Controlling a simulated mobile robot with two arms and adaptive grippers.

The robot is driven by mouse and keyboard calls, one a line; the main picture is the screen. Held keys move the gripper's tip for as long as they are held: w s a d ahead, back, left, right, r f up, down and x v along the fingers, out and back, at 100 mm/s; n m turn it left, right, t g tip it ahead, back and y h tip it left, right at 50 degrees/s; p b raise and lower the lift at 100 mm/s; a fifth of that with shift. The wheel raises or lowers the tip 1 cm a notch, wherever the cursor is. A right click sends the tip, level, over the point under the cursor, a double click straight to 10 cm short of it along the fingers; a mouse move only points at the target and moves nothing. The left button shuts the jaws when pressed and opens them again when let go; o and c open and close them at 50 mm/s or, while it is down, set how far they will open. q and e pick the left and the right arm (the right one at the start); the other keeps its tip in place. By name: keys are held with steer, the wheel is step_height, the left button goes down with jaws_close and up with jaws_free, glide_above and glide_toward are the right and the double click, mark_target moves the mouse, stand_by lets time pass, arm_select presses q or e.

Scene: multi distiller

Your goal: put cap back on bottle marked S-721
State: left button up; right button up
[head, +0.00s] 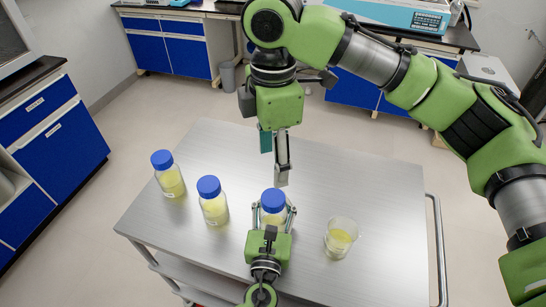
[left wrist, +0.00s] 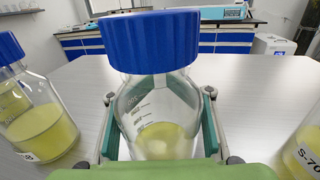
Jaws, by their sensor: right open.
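My left gripper (head: 273,211) is closed around a clear bottle (left wrist: 157,112) of pale yellow liquid near the cart's front edge, one finger on each side. A blue cap (head: 273,199) sits at the bottle's mouth, and in the left wrist view the cap (left wrist: 150,40) looks slightly tilted. I cannot tell whether it is screwed down. No label reading S-721 is legible. My right gripper (head: 274,165) is open and empty, pointing down above the cart, behind and above the held bottle, apart from its cap.
Two more blue-capped bottles, a middle one (head: 213,206) and a far-left one (head: 171,181), stand left on the metal cart top (head: 340,175). The cart's back half is clear. A handle (head: 439,240) runs along its right side.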

mark_target(273, 215)
arm_select(q)
steer(key=o, duration=0.4)
steer(key=s, duration=0.4)
steer(key=s+a, duration=0.1)
steer(key=s, duration=0.7)
steer(key=shift+a, duration=0.2)
